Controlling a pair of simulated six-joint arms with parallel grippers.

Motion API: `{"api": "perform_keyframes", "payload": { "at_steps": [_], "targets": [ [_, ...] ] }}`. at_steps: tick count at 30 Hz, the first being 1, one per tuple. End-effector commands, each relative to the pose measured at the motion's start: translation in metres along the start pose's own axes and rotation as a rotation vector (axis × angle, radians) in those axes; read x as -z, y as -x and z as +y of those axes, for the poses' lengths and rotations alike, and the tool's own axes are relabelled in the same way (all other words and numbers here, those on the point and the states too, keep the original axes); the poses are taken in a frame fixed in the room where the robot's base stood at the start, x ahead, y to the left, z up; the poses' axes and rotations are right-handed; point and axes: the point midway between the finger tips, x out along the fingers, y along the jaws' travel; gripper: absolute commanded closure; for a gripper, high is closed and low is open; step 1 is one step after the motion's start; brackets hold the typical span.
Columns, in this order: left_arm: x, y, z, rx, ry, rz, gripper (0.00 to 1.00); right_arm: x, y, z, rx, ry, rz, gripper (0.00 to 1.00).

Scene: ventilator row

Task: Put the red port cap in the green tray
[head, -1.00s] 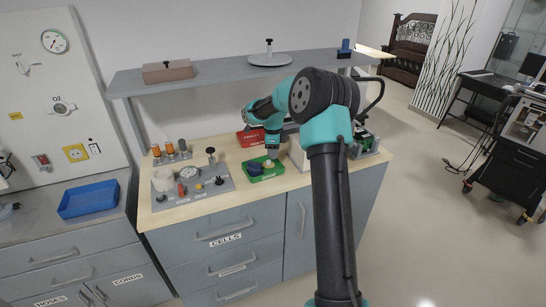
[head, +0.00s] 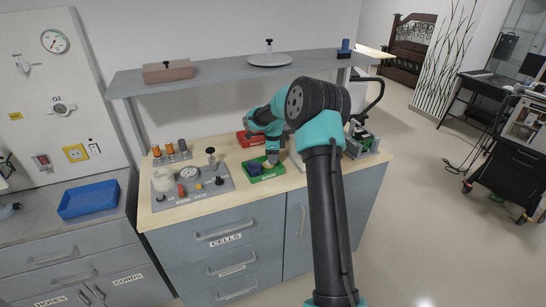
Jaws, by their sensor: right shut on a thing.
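A small red piece (head: 181,190), which looks like the red port cap, stands on the grey panel (head: 222,186) on the wooden worktop. The green tray (head: 267,177) lies on the worktop to the right of that panel. A dark blue object (head: 255,168) is in the tray. My right gripper (head: 271,162) points down at the tray's right part and is shut on a small pale object there. The fingers hide most of it, so I cannot tell what it is. My left gripper is not in view.
A red box (head: 248,139) lies behind the tray. Several orange-topped pieces (head: 170,149) stand at the back left of the worktop. A grey shelf (head: 215,72) hangs above the worktop. A blue bin (head: 89,200) sits on the left counter.

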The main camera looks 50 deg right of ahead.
Motion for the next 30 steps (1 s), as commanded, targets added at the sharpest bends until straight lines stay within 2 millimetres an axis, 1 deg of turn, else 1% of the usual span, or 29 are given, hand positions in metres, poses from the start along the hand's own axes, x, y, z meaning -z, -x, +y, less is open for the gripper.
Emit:
{"api": "perform_keyframes", "payload": {
  "at_steps": [5, 14, 15, 21, 23, 30],
  "targets": [
    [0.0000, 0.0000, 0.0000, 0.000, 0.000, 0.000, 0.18, 0.0000, -0.0004, 0.0000, 0.000, 0.000, 0.000, 0.91],
    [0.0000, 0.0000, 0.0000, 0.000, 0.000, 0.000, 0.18, 0.0001, -0.0078, 0.0000, 0.000, 0.000, 0.000, 0.91],
    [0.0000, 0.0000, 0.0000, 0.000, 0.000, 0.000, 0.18, 0.0001, -0.0078, -0.0001, 0.000, 0.000, 0.000, 0.66],
    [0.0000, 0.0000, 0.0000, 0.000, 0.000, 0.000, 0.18, 0.0000, -0.0075, -0.0001, 0.000, 0.000, 0.000, 0.47],
    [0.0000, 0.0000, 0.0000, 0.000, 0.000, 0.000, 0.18, 0.0000, -0.0074, 0.0000, 0.000, 0.000, 0.000, 0.43],
    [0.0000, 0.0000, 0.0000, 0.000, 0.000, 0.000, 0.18, 0.0000, -0.0068, -0.0001, 0.000, 0.000, 0.000, 0.43]
  ]
}}
